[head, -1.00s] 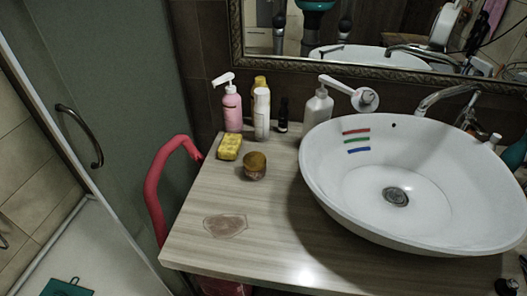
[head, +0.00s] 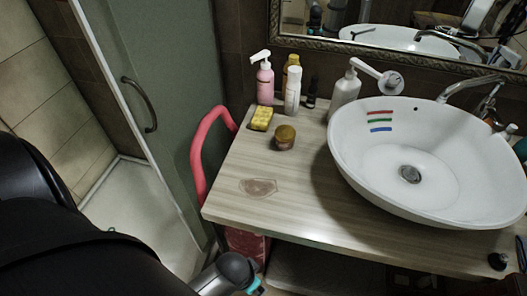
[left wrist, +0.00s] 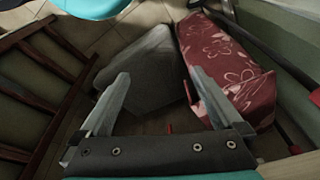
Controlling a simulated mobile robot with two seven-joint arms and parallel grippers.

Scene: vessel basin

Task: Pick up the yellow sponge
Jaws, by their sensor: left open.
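The yellow sponge (head: 261,119) lies at the back left of the wooden counter (head: 235,195), in front of the pink pump bottle (head: 265,82). My left arm comes in from the left in the head view, low and in front of the counter, well away from the sponge. Its fingers are not clear there. In the left wrist view my left gripper (left wrist: 158,92) is open with nothing between its fingers, pointing toward the floor area. The sponge is not in the wrist view. My right gripper is not in view.
A small brown-lidded jar (head: 285,138) stands just right of the sponge. A white bottle (head: 292,90) and a white pump bottle (head: 344,92) stand behind. The white basin (head: 440,200) fills the right side. A red curved handle (head: 200,155) rises at the counter's left edge.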

